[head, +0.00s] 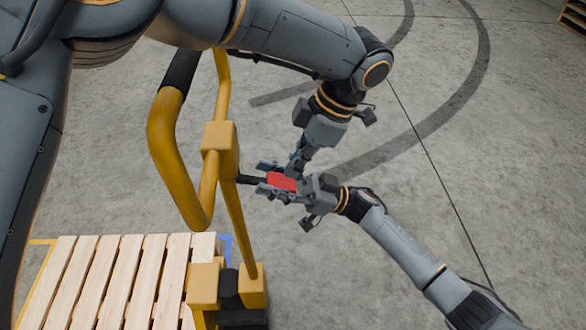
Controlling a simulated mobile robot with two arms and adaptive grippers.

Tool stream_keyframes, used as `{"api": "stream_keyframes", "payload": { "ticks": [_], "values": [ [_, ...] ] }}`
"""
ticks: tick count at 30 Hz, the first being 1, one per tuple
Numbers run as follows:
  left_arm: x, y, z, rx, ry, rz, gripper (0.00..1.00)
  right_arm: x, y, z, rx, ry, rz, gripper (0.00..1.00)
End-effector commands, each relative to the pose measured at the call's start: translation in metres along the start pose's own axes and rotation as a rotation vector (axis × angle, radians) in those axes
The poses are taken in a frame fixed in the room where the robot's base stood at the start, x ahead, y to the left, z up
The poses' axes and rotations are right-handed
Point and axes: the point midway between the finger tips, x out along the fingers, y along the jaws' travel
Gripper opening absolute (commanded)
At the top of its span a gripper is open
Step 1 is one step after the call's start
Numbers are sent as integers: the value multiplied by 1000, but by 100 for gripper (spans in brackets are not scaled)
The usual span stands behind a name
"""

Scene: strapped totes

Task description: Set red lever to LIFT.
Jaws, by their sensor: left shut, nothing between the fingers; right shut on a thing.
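The red lever (282,181) sticks out to the right of a yellow post on a black stem. My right gripper (267,178) reaches in from the lower right and is shut on the red lever, with a finger on each side of it. My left gripper (293,168) comes down from above and is shut and empty. Its tips are right by the upper side of the red lever; I cannot tell if they touch. No LIFT marking is legible in this view.
The yellow handle frame (163,150) with a black grip stands left of the lever. A yellow block (221,150) sits on the post by the lever. A wooden pallet (110,285) lies at lower left. The concrete floor (440,170) at right is open, with dark tyre marks.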

Motion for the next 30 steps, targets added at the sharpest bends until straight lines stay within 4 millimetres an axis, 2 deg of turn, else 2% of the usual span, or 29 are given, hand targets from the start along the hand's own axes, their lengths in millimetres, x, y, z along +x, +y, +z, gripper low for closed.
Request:
{"api": "stream_keyframes", "payload": {
  "ticks": [1, 6, 17, 24, 30],
  "values": [
    [7, 0, 1, 1, 2, 0, 0, -3, -2, 6, 5, -12, 1, 0],
    [19, 0, 3, 1, 1, 0, 0, -3, -2, 6, 5, -12, 1, 0],
    [20, 0, 3, 1, 0, 0, 0, -3, -1, 6, 5, -12, 1, 0],
    [33, 0, 6, 2, -2, -3, 0, -3, -1, 5, 4, -11, 1, 0],
    [34, 0, 6, -1, -1, 1, 0, -2, -1, 3, 2, -7, -2, 0]
  ]
}}
